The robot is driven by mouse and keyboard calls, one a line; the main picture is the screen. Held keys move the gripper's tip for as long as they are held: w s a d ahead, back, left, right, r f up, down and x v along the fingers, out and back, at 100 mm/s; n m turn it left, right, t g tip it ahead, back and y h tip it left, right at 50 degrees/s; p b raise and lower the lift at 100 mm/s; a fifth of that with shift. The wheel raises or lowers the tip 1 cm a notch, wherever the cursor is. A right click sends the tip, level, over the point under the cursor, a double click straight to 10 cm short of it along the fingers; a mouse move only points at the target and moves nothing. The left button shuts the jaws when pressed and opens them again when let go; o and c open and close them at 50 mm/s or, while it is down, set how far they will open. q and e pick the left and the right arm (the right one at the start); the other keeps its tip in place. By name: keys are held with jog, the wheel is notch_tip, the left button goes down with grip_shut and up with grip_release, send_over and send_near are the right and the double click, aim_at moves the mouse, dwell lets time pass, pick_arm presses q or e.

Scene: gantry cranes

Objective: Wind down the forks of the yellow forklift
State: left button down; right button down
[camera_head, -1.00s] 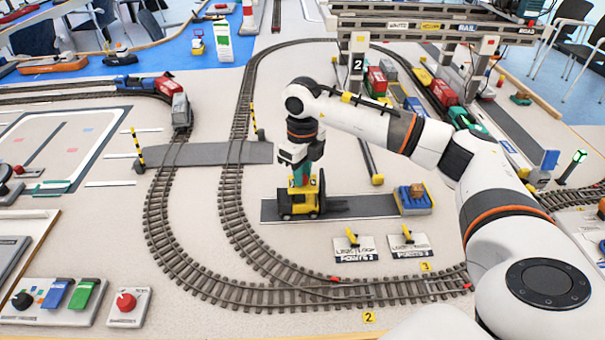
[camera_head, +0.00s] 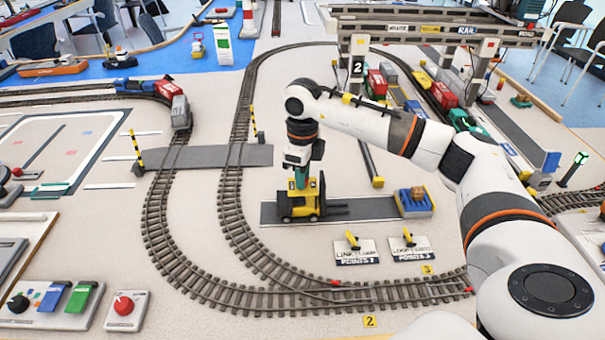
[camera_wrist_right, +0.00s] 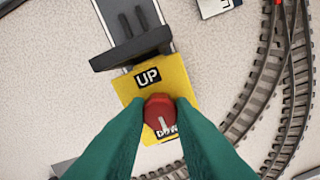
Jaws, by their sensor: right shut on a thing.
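The yellow forklift (camera_head: 298,207) stands on a dark grey strip, its forks (camera_head: 334,207) pointing right, low near the strip. In the right wrist view its yellow top (camera_wrist_right: 172,84) carries the words UP and DOWN, with a red knob (camera_wrist_right: 160,112) between them. A white pointer line on the knob points toward DOWN. My right gripper (camera_head: 301,180) is above the forklift, pointing straight down. In the wrist view its green fingertips (camera_wrist_right: 160,118) are shut on the red knob, one on each side. My left gripper is not in view.
A blue tray with a brown load (camera_head: 413,200) stands just right of the forks. Points levers (camera_head: 353,242) are in front. Curved track (camera_head: 232,200) runs to the left. A gantry crane (camera_head: 430,30) stands behind at the right.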

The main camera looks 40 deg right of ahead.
jog(key=c, duration=1.2)
grip_release()
jog(key=shift+c, duration=0.2)
notch_tip(320, 180, up, 12)
